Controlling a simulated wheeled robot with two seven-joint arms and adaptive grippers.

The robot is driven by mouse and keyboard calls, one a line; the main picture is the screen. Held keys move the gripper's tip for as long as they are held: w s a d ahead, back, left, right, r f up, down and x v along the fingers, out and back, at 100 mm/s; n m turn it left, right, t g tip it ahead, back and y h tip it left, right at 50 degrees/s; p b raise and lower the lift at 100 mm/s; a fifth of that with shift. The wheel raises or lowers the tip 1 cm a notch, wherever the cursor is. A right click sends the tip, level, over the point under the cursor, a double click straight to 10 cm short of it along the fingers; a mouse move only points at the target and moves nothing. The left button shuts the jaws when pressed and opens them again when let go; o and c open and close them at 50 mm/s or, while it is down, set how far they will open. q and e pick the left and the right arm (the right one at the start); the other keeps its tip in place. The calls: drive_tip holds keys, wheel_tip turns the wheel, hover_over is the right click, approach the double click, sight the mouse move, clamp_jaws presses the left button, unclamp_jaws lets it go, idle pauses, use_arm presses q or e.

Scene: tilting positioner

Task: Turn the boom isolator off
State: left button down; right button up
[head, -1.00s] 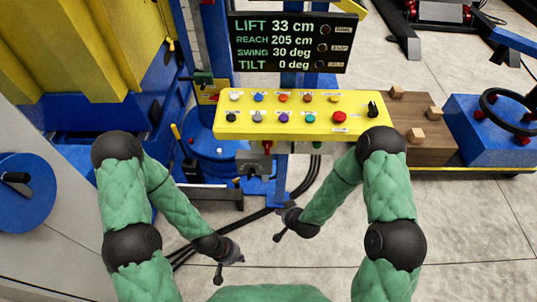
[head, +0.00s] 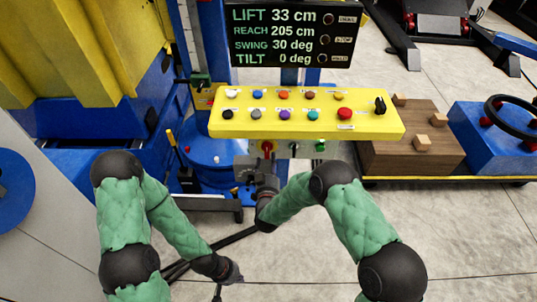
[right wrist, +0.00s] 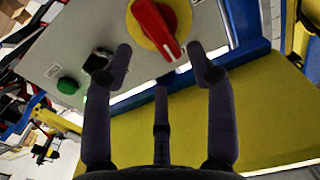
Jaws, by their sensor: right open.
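The red isolator handle on a yellow disc (right wrist: 155,22) is on a pale grey plate in the right wrist view. In the head view a red handle (head: 267,147) shows just under the front edge of the yellow control panel. My right gripper (right wrist: 161,55) is open, its fingertips just short of the red handle and pointing toward it, with nothing between them. In the head view the right gripper (head: 262,182) is below the panel, partly covering the grey box. My left gripper (head: 226,278) hangs low near the bottom edge, small and dark, its opening unclear.
A green button (right wrist: 67,86) and a small black switch (right wrist: 100,58) share the plate with the handle. The yellow control panel (head: 225,128) with several coloured buttons overhangs it. A display (head: 290,38) stands behind. A wooden block (head: 385,158) is at the right.

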sight(268, 152)
drive_tip(key=w+b, duration=0.1)
drive_tip(key=w, duration=0.4)
drive_tip(key=shift+w+d, duration=0.1)
drive_tip(key=shift+w, duration=0.3)
clamp_jaws()
